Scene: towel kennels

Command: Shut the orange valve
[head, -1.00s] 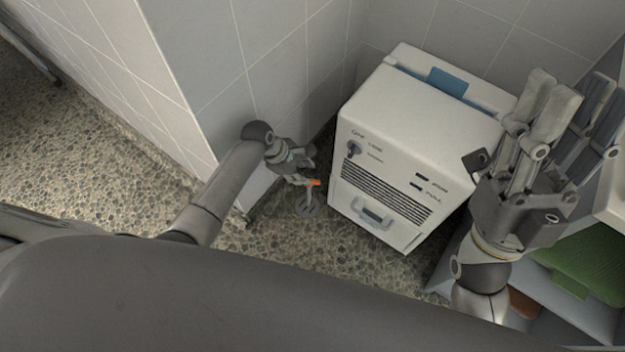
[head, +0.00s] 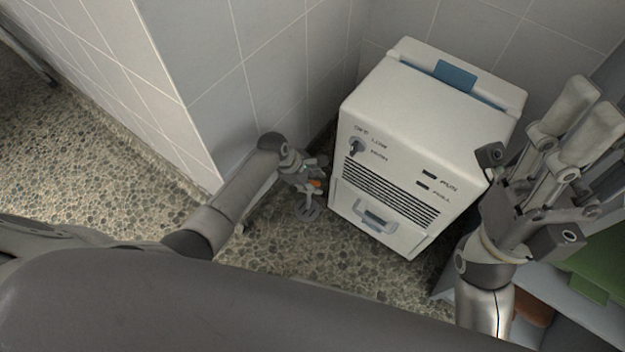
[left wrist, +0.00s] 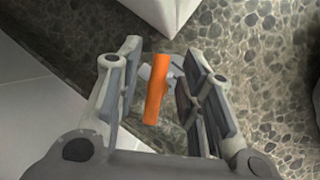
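The orange valve (head: 316,184) is a small bar-shaped handle low beside the white unit, above a round grey floor plate. In the left wrist view its orange handle (left wrist: 156,90) stands nearly upright in the picture, with a grey fitting behind it. My left gripper (head: 312,173) is at the valve. In the left wrist view the left gripper's fingers (left wrist: 156,84) are open, one on each side of the handle, with gaps visible. My right gripper (head: 580,122) is raised at the right, empty, its fingers apart.
A white unit (head: 432,110) with a dial, vent slots and a lower drawer handle stands right of the valve. A tiled wall (head: 210,60) is close on the left. A shelf with a green item (head: 600,262) is at the lower right. Pebbled floor (head: 90,190) is clear at left.

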